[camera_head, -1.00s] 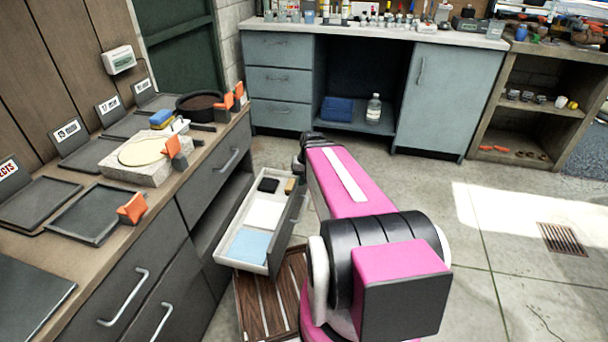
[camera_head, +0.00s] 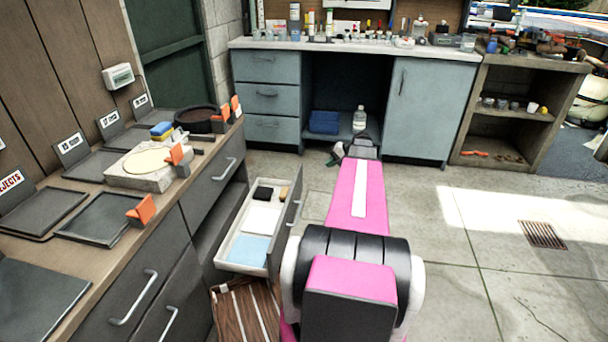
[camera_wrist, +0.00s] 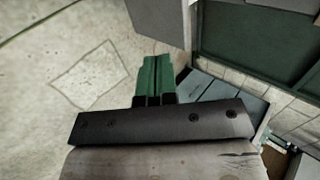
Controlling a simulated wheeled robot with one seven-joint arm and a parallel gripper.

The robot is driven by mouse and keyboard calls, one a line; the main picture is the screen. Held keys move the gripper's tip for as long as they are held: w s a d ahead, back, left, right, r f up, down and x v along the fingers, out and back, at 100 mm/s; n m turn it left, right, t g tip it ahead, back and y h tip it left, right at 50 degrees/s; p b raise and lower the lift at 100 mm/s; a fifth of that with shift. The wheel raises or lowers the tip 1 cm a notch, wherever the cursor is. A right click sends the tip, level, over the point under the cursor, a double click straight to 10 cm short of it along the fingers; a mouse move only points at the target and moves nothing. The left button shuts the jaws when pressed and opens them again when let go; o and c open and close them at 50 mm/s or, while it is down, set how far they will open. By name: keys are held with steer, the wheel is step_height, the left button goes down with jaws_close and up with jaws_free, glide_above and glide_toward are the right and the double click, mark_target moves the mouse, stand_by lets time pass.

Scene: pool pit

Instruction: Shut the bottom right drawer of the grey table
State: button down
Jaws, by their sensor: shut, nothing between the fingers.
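The grey table (camera_head: 110,225) runs along the left with a wooden top. Its bottom right drawer (camera_head: 287,228) is pulled out, below a shut drawer with a bar handle (camera_head: 228,170). A light blue cloth (camera_head: 249,249), white sheets, a black item (camera_head: 263,193) and a small brown item lie inside. My gripper (camera_head: 335,155) is small in the head view, beyond the drawer and to its right, apart from it. In the wrist view its green fingers (camera_wrist: 155,78) are together and empty. My pink arm stands to the right of the drawer.
A slatted wooden crate (camera_head: 245,312) stands on the floor just in front of the drawer. A blue-grey workbench (camera_head: 270,95) stands at the back, with a bottle (camera_head: 359,120) on its low shelf. The concrete floor at right is clear.

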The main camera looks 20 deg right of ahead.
mark_target(299, 176)
steer(key=x, duration=0.4)
steer(key=r+x, duration=0.1)
steer(key=x, duration=0.3)
steer(key=a+x, duration=0.1)
steer(key=x, duration=0.3)
steer(key=shift+w+r, duration=0.2)
steer(key=shift+w, duration=0.15)
steer(key=shift+w+a, duration=0.35)
steer(key=shift+a, duration=0.2)
steer(key=shift+a, duration=0.1)
steer(key=w+a, duration=0.8)
steer(key=a, duration=0.3)
steer(key=w+a, duration=0.8)
steer(key=a, duration=0.4)
steer(key=shift+a, duration=0.25)
steer(key=shift+w+a, duration=0.1)
